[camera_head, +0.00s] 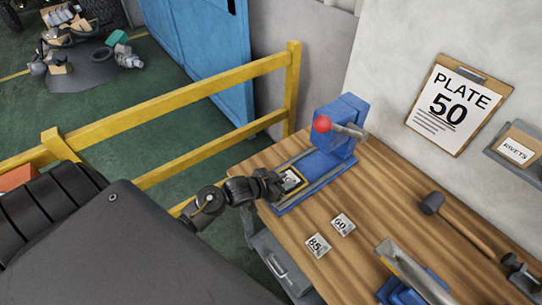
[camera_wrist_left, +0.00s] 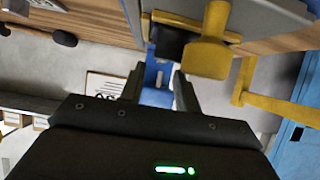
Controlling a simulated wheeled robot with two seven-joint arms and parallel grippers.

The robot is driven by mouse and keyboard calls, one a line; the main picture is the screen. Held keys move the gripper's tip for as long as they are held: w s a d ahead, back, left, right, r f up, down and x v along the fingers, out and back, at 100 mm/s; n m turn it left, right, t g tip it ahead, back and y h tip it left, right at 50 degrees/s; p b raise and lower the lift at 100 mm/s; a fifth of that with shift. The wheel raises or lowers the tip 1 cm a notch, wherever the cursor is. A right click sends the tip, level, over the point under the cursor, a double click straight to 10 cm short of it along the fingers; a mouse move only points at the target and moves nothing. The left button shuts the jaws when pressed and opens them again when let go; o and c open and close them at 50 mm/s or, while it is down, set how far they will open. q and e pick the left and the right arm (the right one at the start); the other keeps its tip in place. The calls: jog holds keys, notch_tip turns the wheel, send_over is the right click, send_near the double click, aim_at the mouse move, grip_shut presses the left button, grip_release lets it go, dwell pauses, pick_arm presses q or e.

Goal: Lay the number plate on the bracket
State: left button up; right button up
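Two small pale number plates lie on the wooden bench in the head view, one marked 85 (camera_head: 318,245) and one marked 60 (camera_head: 342,224). A yellow-edged square holder (camera_head: 301,188), likely the bracket, sits on the base of the blue press. A pale patch shows inside it; I cannot read any number there. My left gripper (camera_head: 279,184) is at the holder's left side. In the left wrist view its two fingers (camera_wrist_left: 160,87) stand apart with nothing seen between them but the blue press behind.
The blue press (camera_head: 343,115) has a red-knobbed lever. A clipboard (camera_head: 453,104) on the wall reads PLATE 50. A mallet (camera_head: 465,224) and a grey-handled blue tool (camera_head: 412,270) lie to the right. A yellow rail (camera_head: 190,103) runs along the left.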

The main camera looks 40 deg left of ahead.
pick_arm(q)
jog(key=b+v, duration=0.1)
jog(key=v, duration=0.8)
jog(key=shift+s, duration=0.3)
jog(key=shift+a+r, duration=0.1)
jog(key=shift+r, duration=0.05)
jog(key=s+d+f+n+g+y, duration=0.1)
jog(key=s+d+f+g, duration=0.15)
jog(key=s, duration=0.35)
jog(key=s+d+f+g+y, duration=0.1)
jog(key=s+f+g+y, duration=0.15)
jog(key=s, duration=0.35)
jog(key=s+d+f+n+g, duration=0.1)
jog(key=s+g, duration=0.2)
jog(key=s, duration=0.3)
notch_tip(320, 180, down, 30)
jog(key=s+g+b, duration=0.1)
jog(key=s+b, duration=0.1)
jog(key=b, duration=0.4)
jog(key=s+a+f+b, duration=0.1)
jog(key=s+f+b, duration=0.1)
jog(key=s+f, duration=0.6)
jog(key=s+a+f+g+b, duration=0.1)
jog(key=s+f+b, duration=0.1)
jog(key=s+f, duration=0.6)
notch_tip(320, 180, down, 5)
jog(key=shift+a+r+m+g, duration=0.15)
jog(key=shift+a+m+g, duration=0.15)
jog(key=shift+a, duration=0.1)
